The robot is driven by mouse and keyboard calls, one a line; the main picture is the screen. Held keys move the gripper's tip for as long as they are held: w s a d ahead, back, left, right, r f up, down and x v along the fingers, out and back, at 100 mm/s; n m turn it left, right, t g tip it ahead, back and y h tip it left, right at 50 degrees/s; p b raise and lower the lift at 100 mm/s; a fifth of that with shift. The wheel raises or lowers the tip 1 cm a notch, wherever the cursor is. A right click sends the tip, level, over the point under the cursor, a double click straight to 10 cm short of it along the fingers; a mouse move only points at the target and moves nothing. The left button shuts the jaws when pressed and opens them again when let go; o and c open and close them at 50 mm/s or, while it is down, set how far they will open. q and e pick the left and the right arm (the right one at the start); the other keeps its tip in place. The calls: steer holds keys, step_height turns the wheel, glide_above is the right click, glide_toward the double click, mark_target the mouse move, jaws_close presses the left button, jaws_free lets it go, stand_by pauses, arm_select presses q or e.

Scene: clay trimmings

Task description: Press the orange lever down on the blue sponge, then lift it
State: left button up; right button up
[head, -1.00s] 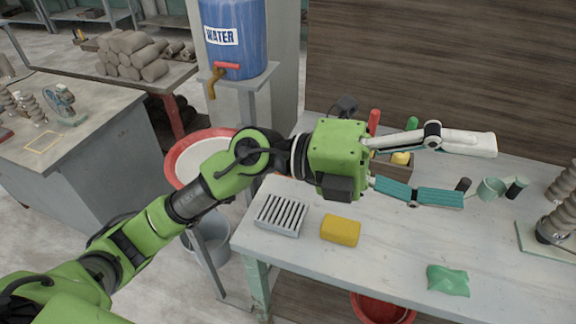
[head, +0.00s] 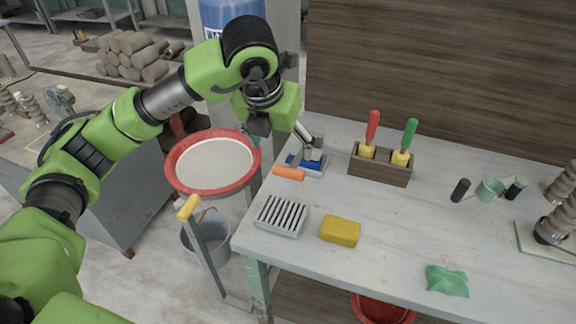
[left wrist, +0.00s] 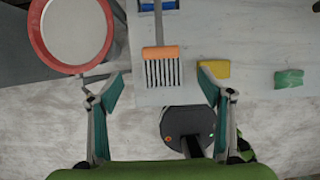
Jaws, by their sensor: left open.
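The orange lever handle (head: 289,173) sticks out at the front of a small grey press by the back left of the white table. Its grey bar and orange grip (left wrist: 161,52) show in the left wrist view. The blue sponge (head: 305,161) sits in the press, partly covered by grey metal; I cannot tell whether the lever touches it. My left gripper (head: 281,138) is open and empty, just above and to the left of the press. In the left wrist view its fingers (left wrist: 163,77) stand apart on either side of the orange grip. My right gripper is out of view.
A slotted grey block (head: 281,216) and a yellow sponge (head: 340,231) lie in front. A wooden tool holder (head: 380,168) stands right. A red-rimmed basin (head: 250,178) and a yellow-tipped lever (head: 187,207) are left of the table. The table middle is clear.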

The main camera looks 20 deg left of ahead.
mark_target(288, 170)
arm_select(q)
steer(key=p+x, duration=0.2)
steer(key=x, duration=1)
steer(key=shift+d+p, duration=0.1)
steer(key=shift+p, duration=0.25)
steer(key=shift+s, duration=0.1)
